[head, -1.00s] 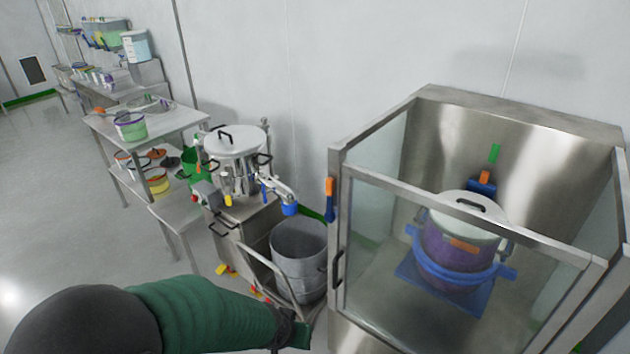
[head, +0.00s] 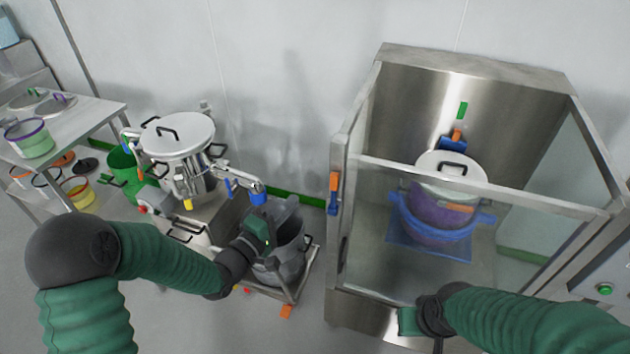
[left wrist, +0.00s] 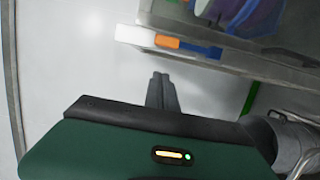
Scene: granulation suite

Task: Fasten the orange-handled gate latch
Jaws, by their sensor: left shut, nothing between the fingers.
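The latch (head: 334,190) has an orange handle above a blue part and sits on the left front post of the glass-and-steel enclosure (head: 342,150). It also shows in the left wrist view (left wrist: 167,42), its orange and blue parts lying along the steel frame. My left gripper (head: 292,206) is shut and empty, left of the latch and apart from it, over the grey bin. Its closed dark fingers (left wrist: 160,78) point towards the frame in the left wrist view. My right gripper (head: 425,318) is low in front of the enclosure; its fingers are not clear.
A lidded purple vessel (head: 437,217) with a blue collar stands inside the enclosure. A steel lidded pot (head: 180,140) with a blue-ended arm stands left of my left gripper. The grey bin (head: 278,265) sits below that gripper. A shelf table (head: 85,118) is at far left.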

